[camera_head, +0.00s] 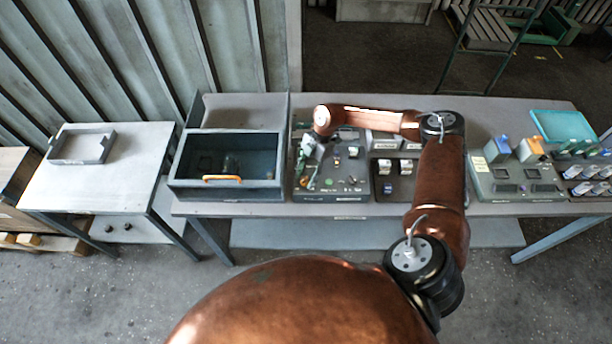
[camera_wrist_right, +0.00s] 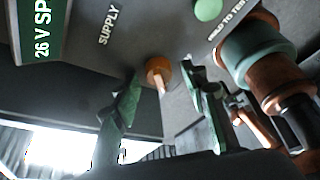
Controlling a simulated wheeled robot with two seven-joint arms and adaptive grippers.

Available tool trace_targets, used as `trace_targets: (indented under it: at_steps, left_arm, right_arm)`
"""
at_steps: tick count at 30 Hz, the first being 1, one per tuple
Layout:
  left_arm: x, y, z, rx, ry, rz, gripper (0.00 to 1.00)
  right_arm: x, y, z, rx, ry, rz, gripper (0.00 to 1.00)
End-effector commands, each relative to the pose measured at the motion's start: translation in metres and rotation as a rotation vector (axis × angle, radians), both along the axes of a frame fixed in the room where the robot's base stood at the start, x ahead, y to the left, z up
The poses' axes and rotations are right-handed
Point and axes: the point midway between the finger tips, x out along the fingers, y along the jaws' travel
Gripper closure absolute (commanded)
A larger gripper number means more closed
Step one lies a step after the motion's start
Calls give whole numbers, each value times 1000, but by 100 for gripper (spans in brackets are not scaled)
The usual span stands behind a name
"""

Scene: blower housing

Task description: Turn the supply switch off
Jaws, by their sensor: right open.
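The supply switch (camera_wrist_right: 158,71) shows in the right wrist view as an orange round base with a short pale lever, below the printed word SUPPLY on a grey panel (camera_wrist_right: 135,50). My right gripper (camera_wrist_right: 168,97) is open. Its two green fingers stand on either side of the switch's lever, and I cannot tell whether either touches it. In the head view my right gripper (camera_head: 306,160) is small, over the left part of the grey control panel (camera_head: 345,187), and the switch cannot be made out there. My left gripper is not in view.
In the right wrist view a green button (camera_wrist_right: 208,9) and a thick green and copper-coloured part (camera_wrist_right: 260,55) are right of the switch. In the head view an open dark bin (camera_head: 228,188) stands left of the panel, and other panels with devices (camera_head: 520,180) stand right.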

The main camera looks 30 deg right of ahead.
Motion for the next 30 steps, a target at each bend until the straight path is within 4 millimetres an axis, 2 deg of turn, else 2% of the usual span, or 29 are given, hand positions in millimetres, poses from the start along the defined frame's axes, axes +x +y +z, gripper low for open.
trace_targets:
  at_steps: [2,5,15,22,30]
  left_arm:
    - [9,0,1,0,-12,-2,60]
    - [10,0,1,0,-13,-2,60]
    - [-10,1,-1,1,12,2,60]
    - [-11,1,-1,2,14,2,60]
    - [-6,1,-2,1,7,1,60]
  right_arm:
    - [0,0,0,0,0,0,60]
    - [0,0,0,0,0,-1,61]
    - [-1,-1,0,1,0,-2,85]
    - [-1,-1,0,1,1,-2,100]
    - [0,-1,0,1,0,24,100]
